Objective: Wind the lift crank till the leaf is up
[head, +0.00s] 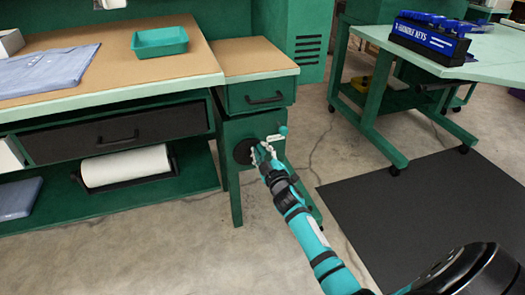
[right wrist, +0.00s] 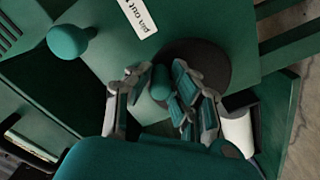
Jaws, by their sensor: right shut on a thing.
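The lift crank shows as a dark round disc (head: 243,151) on the green front of the side cabinet; the disc also shows in the right wrist view (right wrist: 212,62). My right gripper (head: 262,152) is at the disc. In the right wrist view my right gripper (right wrist: 160,92) is shut around a small teal crank handle (right wrist: 160,80). A teal knob (head: 283,130) sticks out near a white label (right wrist: 138,17) reading "pin out". A small wood-topped surface (head: 247,58) above the cabinet may be the leaf; whether it is raised I cannot tell. My left gripper is not in view.
The workbench (head: 190,63) at left carries a teal tray (head: 160,41) and blue folded cloth (head: 45,68). A paper roll (head: 125,166) is below. A wheeled green table (head: 480,68) stands at right. A black mat (head: 430,215) lies on the floor, with bare concrete beside it.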

